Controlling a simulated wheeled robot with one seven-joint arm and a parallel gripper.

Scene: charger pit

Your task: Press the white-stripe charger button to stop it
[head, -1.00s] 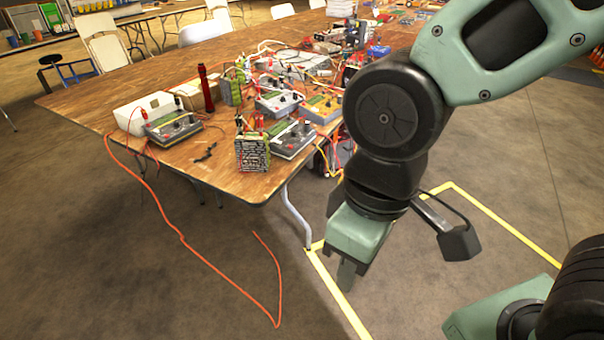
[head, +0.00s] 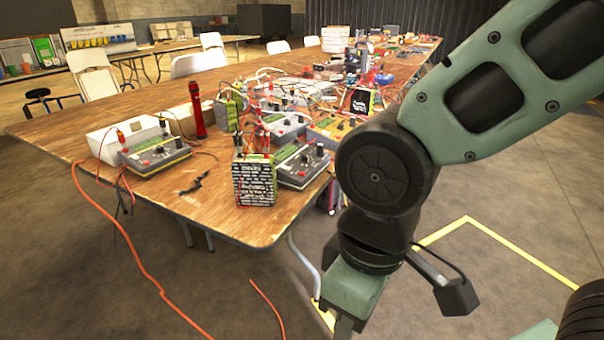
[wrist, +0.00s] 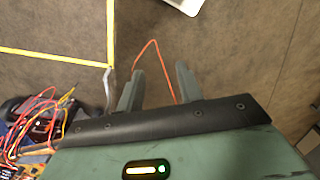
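Several grey box chargers with knobs and leads stand on the wooden table's near end. I cannot tell for sure which one has the white stripe, and no button is clear. My gripper (wrist: 158,88) points down beyond the table's front corner, below the tabletop and away from the chargers. Its two fingers are apart with nothing between them but floor and cable behind.
The wooden table (head: 225,212) is crowded with electronics and wires. A patterned block (head: 254,180) stands near its front edge, and a red cylinder (head: 197,110) stands behind. An orange cable (head: 150,280) hangs to the floor. Yellow tape (head: 520,262) marks open floor at right.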

